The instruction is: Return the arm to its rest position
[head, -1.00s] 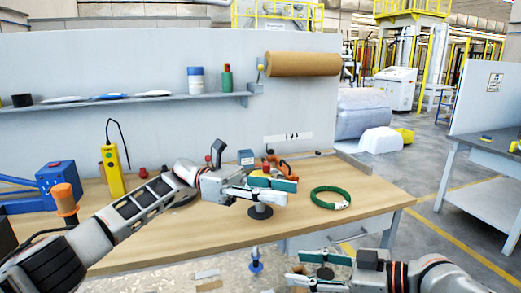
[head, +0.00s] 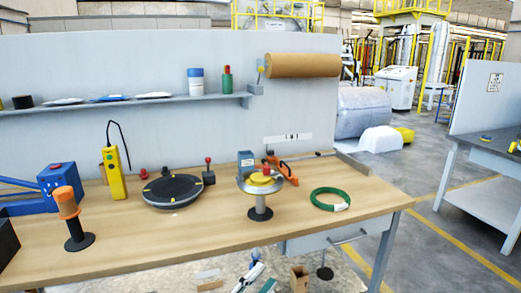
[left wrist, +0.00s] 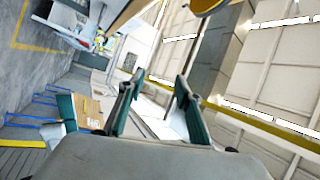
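My left gripper (head: 258,277) shows only in part at the bottom edge of the head view, below and in front of the workbench's front edge (head: 200,251). In the left wrist view its two teal-padded fingers (left wrist: 155,108) stand apart with nothing between them. Most of my left arm is out of the head view. My right gripper does not show in the head view. A green coil (head: 318,204) with a white tag lies flat on the bench's right part. A round stand with a yellow top and red knob (head: 259,184) is left of it.
A dark turntable (head: 172,191), a yellow handheld device (head: 114,173), an orange-handled tool on a dark base (head: 68,208) and a blue machine (head: 56,178) stand on the bench. A brown roll (head: 303,65) hangs on the back panel. The bench's front middle is clear.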

